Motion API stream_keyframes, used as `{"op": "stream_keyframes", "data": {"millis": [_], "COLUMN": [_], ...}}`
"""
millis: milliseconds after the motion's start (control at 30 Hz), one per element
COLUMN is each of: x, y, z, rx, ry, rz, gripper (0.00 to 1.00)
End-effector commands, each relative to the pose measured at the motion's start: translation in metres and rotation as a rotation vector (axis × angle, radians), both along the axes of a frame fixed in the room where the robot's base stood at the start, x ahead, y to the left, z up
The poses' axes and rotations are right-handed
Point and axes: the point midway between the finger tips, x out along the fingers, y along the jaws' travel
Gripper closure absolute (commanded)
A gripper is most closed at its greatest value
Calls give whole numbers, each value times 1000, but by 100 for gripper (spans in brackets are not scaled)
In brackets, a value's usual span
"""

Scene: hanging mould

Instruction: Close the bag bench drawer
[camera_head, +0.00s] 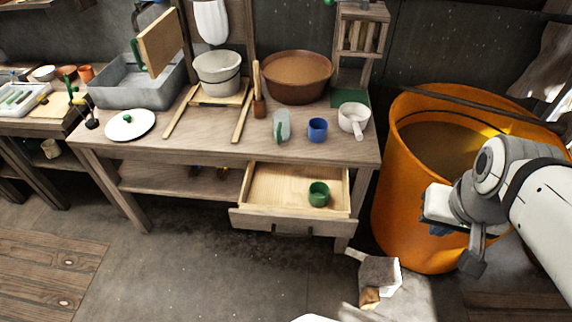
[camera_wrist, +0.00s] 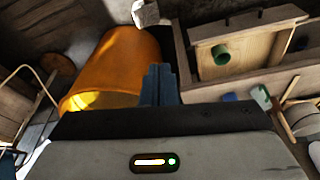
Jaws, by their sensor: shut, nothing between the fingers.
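The bag bench drawer (camera_head: 268,190) is pulled out below the right part of the wooden bench top. Its front panel (camera_head: 290,222) has a dark handle (camera_head: 292,231). A green cup (camera_head: 319,194) stands inside the drawer, toward its right side. The drawer also shows in the wrist view (camera_wrist: 255,62), upper right, with the green cup (camera_wrist: 221,54) in it. My gripper (camera_head: 440,222) is to the right of the drawer, in front of the orange barrel and apart from the drawer. Its fingers (camera_wrist: 161,84) are together and empty in the wrist view.
The large orange barrel (camera_head: 392,180) stands right of the bench. A grey-white block-like object (camera_head: 380,272) lies on the floor before it. The bench top (camera_head: 190,130) bears a blue cup (camera_head: 317,130), a white pot (camera_head: 353,119) and a brown basin (camera_head: 297,92). Floor before the drawer looks clear.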

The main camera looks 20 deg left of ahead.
Motion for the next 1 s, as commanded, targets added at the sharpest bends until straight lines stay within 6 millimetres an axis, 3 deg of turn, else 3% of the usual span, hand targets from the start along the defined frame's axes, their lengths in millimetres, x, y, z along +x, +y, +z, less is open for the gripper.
{"op": "stream_keyframes", "data": {"millis": [167,267,367,467,600,767,867,1000], "x": [0,-1,-3,-6,-2,16,32,50], "y": [0,2,8,13,20,37,60,112], "z": [-1,-13,-44,-90,-155,-213,-245,-286], "rx": [0,-22,-95,-229,-493,-836,-1071,-1427], "ry": [1,22,83,174,306,397,414,383], "rz": [1,36,132,317,641,1003,1218,1493], "gripper": [100,100,100,100,100,100,100,100]}}
